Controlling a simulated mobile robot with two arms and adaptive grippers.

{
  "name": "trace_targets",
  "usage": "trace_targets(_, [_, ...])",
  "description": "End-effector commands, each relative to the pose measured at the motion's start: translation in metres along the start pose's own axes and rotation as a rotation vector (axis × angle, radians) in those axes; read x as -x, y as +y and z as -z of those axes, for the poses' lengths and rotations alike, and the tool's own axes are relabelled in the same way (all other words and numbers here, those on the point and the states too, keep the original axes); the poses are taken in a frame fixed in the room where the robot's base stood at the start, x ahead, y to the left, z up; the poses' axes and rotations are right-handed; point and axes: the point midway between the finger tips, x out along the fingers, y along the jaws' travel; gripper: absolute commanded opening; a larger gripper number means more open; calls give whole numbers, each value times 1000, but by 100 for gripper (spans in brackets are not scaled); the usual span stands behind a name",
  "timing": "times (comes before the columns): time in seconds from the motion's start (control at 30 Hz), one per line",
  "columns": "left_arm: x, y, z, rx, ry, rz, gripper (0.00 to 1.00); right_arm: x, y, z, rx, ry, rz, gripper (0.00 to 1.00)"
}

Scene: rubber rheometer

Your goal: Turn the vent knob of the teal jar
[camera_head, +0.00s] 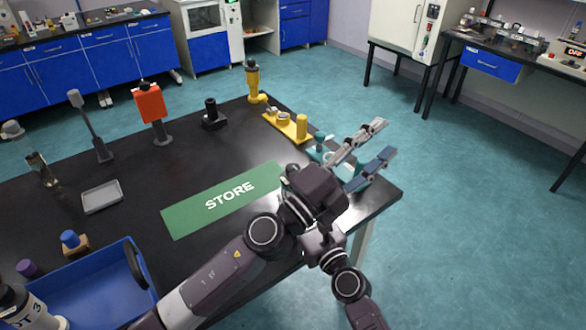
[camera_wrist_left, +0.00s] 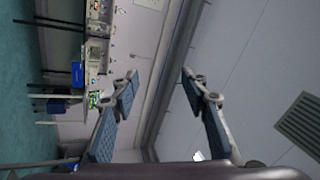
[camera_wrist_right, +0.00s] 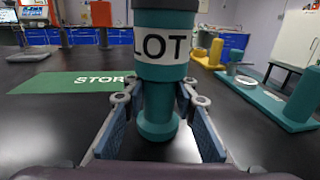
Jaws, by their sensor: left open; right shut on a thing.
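The teal jar (camera_wrist_right: 165,62) with a white LOT label stands upright between the fingers of my right gripper (camera_wrist_right: 158,112) in the right wrist view. The right gripper is shut on its narrower lower part. The jar's top is cut off by the frame edge, so I cannot see the vent knob. In the head view my arms hide the jar and the right gripper. My left gripper (camera_head: 370,155) is open and empty above the table's right corner. In the left wrist view its fingers (camera_wrist_left: 158,92) are spread with nothing between them.
A teal fixture (camera_wrist_right: 265,103) with a post stands to the right of the jar. A yellow fixture (camera_head: 285,124) sits behind it. The green STORE mat (camera_head: 185,219) lies left of my arms. A blue bin (camera_head: 95,306) is at the near left.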

Motion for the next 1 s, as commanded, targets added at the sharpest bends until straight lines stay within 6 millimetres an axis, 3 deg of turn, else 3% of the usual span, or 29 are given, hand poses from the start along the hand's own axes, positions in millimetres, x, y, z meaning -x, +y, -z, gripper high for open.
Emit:
trace_targets(0.3, [88,4,-67,656,-456,254,42,0,0,-1,0,-1,0,0])
trace_targets(0.5, [147,22,-94,928,-673,390,42,0,0,-1,0,-1,0,0])
trace_targets(0.6, [165,28,-100,999,-735,433,42,0,0,-1,0,-1,0,0])
trace_targets(0.77, [174,32,-107,1042,-773,460,42,0,0,-1,0,-1,0,0])
trace_targets(1.0, [154,32,-129,1039,-772,461,42,0,0,-1,0,-1,0,0])
